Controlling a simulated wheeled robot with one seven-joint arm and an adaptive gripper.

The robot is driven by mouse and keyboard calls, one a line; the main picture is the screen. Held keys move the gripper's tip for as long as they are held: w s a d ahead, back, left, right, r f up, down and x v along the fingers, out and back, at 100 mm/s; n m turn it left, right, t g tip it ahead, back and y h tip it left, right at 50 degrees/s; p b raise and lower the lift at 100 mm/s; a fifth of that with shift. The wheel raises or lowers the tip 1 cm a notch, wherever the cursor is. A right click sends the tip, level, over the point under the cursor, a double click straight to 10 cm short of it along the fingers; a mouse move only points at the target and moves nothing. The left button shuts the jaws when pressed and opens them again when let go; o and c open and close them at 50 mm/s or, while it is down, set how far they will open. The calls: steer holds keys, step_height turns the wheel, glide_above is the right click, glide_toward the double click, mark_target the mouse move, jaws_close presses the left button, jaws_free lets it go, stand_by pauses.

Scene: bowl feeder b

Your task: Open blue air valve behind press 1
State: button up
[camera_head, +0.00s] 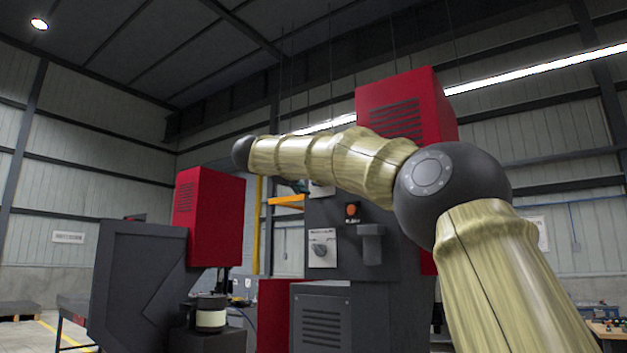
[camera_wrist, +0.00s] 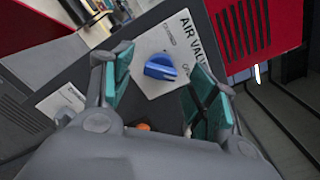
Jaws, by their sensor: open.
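The blue air valve knob (camera_wrist: 160,68) sits on a white plate (camera_wrist: 172,48) lettered "AIR VAL…" in the wrist view. My gripper (camera_wrist: 165,88) is open, with its teal-padded fingers on either side of the knob in the picture. The knob shows between the fingers and looks apart from them; I cannot tell the exact gap. In the head view my arm reaches across the press, and the knob and gripper are mostly hidden behind it.
A dark press cabinet (camera_head: 335,240) with a red top housing (camera_head: 405,105) stands behind my arm. Another red and grey machine (camera_head: 210,215) stands to the left. A red vented housing (camera_wrist: 255,30) is close beside the valve plate.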

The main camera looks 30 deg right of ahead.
steer(key=v, duration=0.9)
steer(key=shift+a, duration=0.25)
